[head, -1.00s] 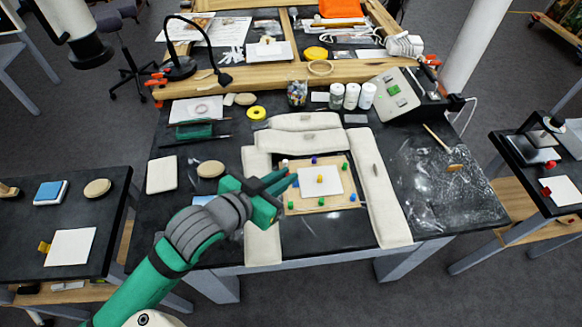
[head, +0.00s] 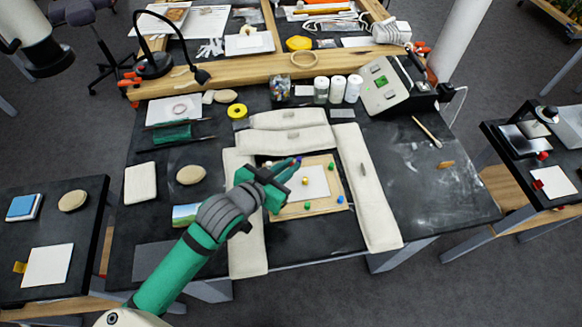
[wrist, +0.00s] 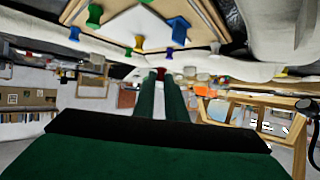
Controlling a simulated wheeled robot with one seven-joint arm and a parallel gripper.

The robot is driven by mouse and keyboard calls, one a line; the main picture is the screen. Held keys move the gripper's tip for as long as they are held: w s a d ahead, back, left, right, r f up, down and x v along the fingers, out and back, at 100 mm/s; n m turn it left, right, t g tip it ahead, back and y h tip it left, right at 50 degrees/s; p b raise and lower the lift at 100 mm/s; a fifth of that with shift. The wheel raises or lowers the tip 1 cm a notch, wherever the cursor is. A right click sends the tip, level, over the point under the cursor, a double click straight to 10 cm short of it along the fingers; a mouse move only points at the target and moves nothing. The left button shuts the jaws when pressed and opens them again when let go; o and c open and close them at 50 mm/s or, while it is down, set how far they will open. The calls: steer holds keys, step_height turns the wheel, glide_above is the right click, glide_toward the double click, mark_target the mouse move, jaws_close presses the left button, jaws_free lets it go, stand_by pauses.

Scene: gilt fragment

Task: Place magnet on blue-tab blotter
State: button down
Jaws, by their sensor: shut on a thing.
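My gripper (head: 296,163) reaches over the far left part of a wooden board (head: 334,208) in the head view. In the wrist view its green fingers (wrist: 161,78) are shut on a small red magnet (wrist: 161,72) at their tips. Several coloured pegs stand on the board, including a yellow one (head: 305,181), a green one (head: 308,204) and a blue one (head: 340,199). A white sheet (head: 318,184) lies on the board. White blotters lie on the side tables: the left one (head: 47,268) has a yellow tab, the right one (head: 553,181) a red tab. I cannot make out a blue tab.
Pale padded weights (head: 365,190) surround the board on its left, back and right. White bottles (head: 337,90), a grey device (head: 385,88) and a lamp (head: 152,62) stand behind. Gaps separate the tables.

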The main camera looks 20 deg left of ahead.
steer(key=shift+w+f, duration=0.2)
steer(key=shift+f, duration=0.25)
steer(key=f, duration=0.3)
steer(key=shift+w, duration=0.4)
steer(key=shift+s+a+f, duration=0.15)
steer(key=shift+s, duration=0.15)
steer(key=c, duration=1.8)
jaws_free()
steer(key=shift+f, duration=0.1)
steer(key=shift+s+r, duration=0.15)
steer(key=shift+r, duration=0.1)
steer(key=v, duration=1.1)
steer(key=shift+s, duration=0.35)
steer(key=shift+r, duration=0.1)
